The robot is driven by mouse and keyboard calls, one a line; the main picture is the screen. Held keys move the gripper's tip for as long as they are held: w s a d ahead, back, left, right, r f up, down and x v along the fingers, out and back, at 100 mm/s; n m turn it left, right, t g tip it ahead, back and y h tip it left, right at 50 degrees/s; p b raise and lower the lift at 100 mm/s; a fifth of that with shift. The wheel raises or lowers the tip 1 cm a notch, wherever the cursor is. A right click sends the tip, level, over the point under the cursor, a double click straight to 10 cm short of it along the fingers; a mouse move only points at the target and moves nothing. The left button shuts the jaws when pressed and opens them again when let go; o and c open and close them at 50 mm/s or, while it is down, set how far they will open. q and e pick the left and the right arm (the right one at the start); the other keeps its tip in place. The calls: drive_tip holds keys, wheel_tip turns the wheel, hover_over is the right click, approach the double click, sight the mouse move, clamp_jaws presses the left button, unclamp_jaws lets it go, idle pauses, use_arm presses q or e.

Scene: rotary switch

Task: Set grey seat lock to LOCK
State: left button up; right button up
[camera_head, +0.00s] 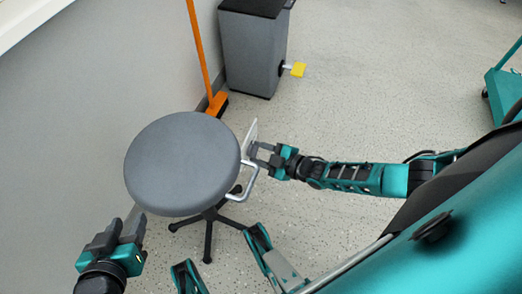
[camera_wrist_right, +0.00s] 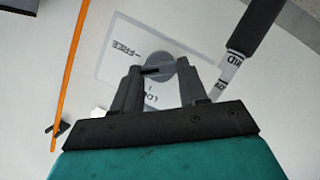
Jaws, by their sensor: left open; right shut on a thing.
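A stool with a round grey seat (camera_head: 182,163) stands left of centre in the head view. A pale plate (camera_head: 251,135) is at the seat's right side. In the right wrist view this plate (camera_wrist_right: 112,70) carries the words FREE and LOCK, LOCK partly hidden by a finger. A round grey knob (camera_wrist_right: 182,70) with a dark bar is on the plate; which mark it points to is unclear. My right gripper (camera_head: 262,151) is shut on the knob, its fingers (camera_wrist_right: 160,72) on either side. My left gripper (camera_head: 124,232) is open and empty, below left of the seat.
A pale bent handle (camera_head: 246,187) juts from the seat near my right gripper. A dark lever (camera_wrist_right: 254,28) and a strip marked MID and LOW show in the wrist view. A broom (camera_head: 198,45), a grey bin (camera_head: 252,50) and the wall stand behind.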

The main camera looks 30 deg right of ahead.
drive_tip(key=n, duration=0.1)
drive_tip(key=n+t, duration=0.1)
drive_tip(key=shift+s+a+f+n+h+b, duration=0.1)
drive_tip(key=shift+s+f+n+h+b, duration=0.05)
drive_tip(key=shift+f+n+h+b, duration=0.2)
drive_tip(key=shift+a+f+n+t+h, duration=0.15)
drive_tip(key=shift+n+t, duration=0.5)
drive_tip(key=shift+n, duration=0.5)
drive_tip(key=shift+d+r+n+t+h, duration=0.1)
drive_tip(key=shift+n+t, duration=0.55)
drive_tip(key=shift+n, duration=0.45)
drive_tip(key=o, duration=1.1)
drive_tip(key=shift+c, duration=0.2)
